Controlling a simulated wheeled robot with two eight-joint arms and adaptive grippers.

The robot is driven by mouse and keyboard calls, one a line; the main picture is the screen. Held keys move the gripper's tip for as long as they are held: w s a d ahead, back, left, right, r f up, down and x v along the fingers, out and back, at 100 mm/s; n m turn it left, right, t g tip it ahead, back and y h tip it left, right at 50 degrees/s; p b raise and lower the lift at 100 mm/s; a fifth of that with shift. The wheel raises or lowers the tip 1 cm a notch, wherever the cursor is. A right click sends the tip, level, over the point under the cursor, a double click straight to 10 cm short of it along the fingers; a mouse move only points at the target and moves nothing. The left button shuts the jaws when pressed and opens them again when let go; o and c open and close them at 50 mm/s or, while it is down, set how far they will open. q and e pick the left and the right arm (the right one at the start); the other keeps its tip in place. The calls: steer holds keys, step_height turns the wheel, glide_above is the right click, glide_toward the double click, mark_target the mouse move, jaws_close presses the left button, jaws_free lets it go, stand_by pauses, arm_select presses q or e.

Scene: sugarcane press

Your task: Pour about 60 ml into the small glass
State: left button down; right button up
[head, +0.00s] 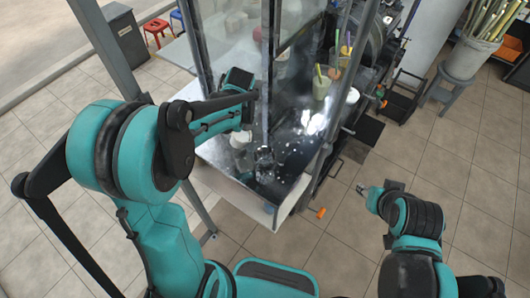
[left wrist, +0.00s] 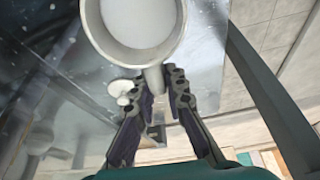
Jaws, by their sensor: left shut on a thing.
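A pale, round vessel with a handle fills the top of the left wrist view (left wrist: 142,20). Its inside looks whitish, and the liquid level cannot be told. My left gripper (left wrist: 160,88) is shut on its handle. In the head view the vessel (head: 240,142) shows as a pale, clear shape over the near left of the metal counter, partly behind my left arm. A small clear shape, perhaps the small glass (head: 265,158), stands just right of it; glare makes it hard to tell. My right gripper (head: 370,197) is out over the floor, away from the counter; its fingers are too small to read.
The metal counter (head: 290,188) has a raised front edge and clear panels (head: 268,60) above. A cup of greenish drink with a straw (head: 321,84) stands farther back. Machinery lines the right side. A bucket of cane (head: 470,58) stands at the upper right.

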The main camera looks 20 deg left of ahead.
arm_select(q)
steer(key=shift+s+d+r+t+y, duration=0.25)
steer(key=shift+s+d+r+y, duration=0.05)
steer(key=shift+d+r+y, duration=0.35)
steer(key=shift+s+d+r+t+y, duration=0.25)
steer(key=shift+d+r+y, duration=0.25)
steer(key=shift+d, duration=0.2)
steer(key=shift+s+d+r+t+y, duration=0.2)
steer(key=shift+d+r+y, duration=0.15)
steer(key=shift+r+y, duration=0.1)
steer(key=shift+s+d+r+t+y, duration=0.15)
steer(key=shift+d+r+t+y, duration=0.05)
steer(key=shift+d+r+y, duration=0.2)
steer(key=shift+s+d+r, duration=0.1)
steer(key=shift+s+d, duration=0.05)
steer(key=shift+d, duration=0.2)
steer(key=shift+s+d+r+t+y+b, duration=0.2)
steer(key=shift+d+r+y+b, duration=0.1)
steer(key=shift+r+y, duration=0.15)
steer(key=shift+s+d+r+t+y+b, duration=0.1)
steer(key=shift+d+r+t+y+b, duration=0.2)
steer(key=shift+y, duration=0.25)
steer(key=shift+s+d+r+y+b, duration=0.15)
steer(key=shift+d+r+y+b, duration=0.25)
steer(key=shift+r+y+b, duration=0.15)
stand_by(0.6)
